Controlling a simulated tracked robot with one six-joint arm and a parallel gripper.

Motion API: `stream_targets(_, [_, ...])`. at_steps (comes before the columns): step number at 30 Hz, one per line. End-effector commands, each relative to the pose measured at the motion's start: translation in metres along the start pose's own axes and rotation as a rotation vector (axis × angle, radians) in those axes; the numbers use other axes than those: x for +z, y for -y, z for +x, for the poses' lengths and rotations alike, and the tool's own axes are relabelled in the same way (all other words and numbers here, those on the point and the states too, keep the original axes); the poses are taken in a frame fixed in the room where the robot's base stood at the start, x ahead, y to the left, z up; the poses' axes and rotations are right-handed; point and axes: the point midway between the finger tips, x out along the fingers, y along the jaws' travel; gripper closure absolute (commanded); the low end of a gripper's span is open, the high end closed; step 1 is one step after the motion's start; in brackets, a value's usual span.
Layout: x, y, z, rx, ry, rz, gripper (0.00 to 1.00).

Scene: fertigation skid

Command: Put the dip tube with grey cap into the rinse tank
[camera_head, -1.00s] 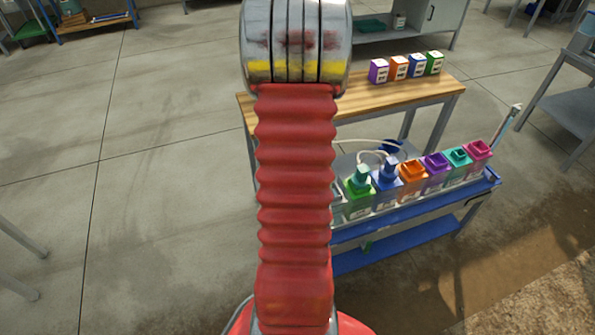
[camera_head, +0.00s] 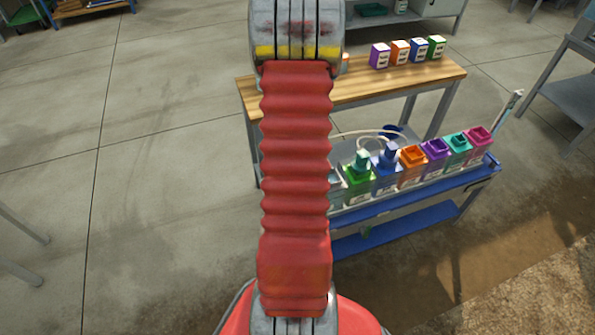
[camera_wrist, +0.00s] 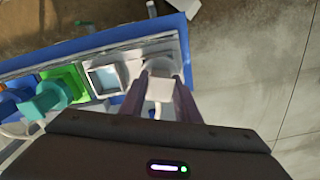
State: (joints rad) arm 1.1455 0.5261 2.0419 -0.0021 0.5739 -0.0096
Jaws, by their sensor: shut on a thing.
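In the wrist view, my gripper (camera_wrist: 160,84) is shut on a pale grey cap (camera_wrist: 160,90), which I take for the dip tube's grey cap. Its tube is not clearly seen. The cap is over the right end of the blue-edged cart. Just left of it is a pale tank with a square opening (camera_wrist: 105,78); I cannot tell whether it is the rinse tank. In the head view, my arm hides the gripper and the cap, and the pale tank shows only in part (camera_head: 336,190).
A green tank (camera_head: 357,190) with a teal cap and a blue tank (camera_head: 386,182) with a blue cap have pale hoses. Orange (camera_head: 412,170), purple, teal and pink tanks follow along the blue cart (camera_head: 425,203). A wooden bench (camera_head: 380,84) with several small boxes stands behind.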

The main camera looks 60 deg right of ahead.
Motion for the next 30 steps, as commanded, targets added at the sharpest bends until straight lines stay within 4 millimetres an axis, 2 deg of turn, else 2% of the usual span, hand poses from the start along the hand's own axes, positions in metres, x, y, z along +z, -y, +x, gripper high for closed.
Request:
stream_targets(10, [-0.0001, 0.0, 0.0022, 0.0, -0.001, 0.0, 1.0])
stream_targets(11, [-0.0001, 0.0, 0.0022, 0.0, -0.001, 0.0, 0.7])
stream_targets(12, [-0.0001, -0.0001, 0.0021, 0.0, -0.001, 0.0, 0.67])
stream_targets(20, [-0.0001, -0.0001, 0.0021, 0.0, -0.001, 0.0, 0.49])
stream_targets(30, [-0.0002, -0.0002, -0.0003, 0.0, -0.001, 0.0, 0.49])
